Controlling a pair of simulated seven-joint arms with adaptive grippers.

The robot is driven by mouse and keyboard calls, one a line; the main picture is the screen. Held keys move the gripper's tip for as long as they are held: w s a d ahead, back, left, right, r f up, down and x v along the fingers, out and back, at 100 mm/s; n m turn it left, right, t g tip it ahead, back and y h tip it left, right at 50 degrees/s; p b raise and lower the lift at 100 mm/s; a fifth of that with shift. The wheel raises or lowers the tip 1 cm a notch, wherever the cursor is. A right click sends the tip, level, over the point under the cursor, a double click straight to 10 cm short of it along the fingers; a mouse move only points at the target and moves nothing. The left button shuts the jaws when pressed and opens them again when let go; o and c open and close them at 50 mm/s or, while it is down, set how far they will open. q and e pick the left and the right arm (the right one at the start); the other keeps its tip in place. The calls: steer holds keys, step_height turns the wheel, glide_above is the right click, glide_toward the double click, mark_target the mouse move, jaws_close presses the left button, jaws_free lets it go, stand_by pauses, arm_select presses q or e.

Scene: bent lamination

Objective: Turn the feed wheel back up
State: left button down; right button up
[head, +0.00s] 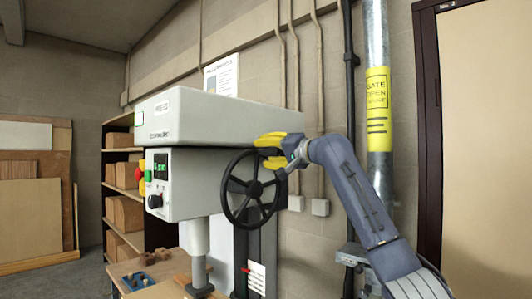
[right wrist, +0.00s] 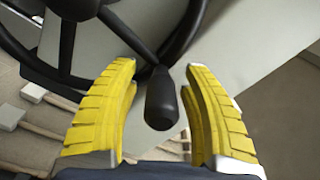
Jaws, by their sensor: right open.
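The black feed wheel (head: 251,189) is a spoked handwheel on the right side of the grey drill press (head: 190,120) in the head view. My right gripper (head: 265,145) is at the wheel's upper right rim. In the right wrist view the wheel (right wrist: 118,38) fills the upper part. Its dark handle knob (right wrist: 161,100) sits between the two yellow fingers of my right gripper (right wrist: 160,88). The fingers are open, with gaps on both sides of the knob. My left gripper is not in view.
The press has a control panel (head: 160,178) with a green display. Below its spindle is a wooden work surface (head: 165,270) with a blue item (head: 138,281). A shelf (head: 113,190) with wooden blocks stands behind. A vertical pipe (head: 377,50) and conduits run along the wall.

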steer(key=shift+s, duration=0.1)
steer(key=v, duration=1.2)
stand_by(0.4)
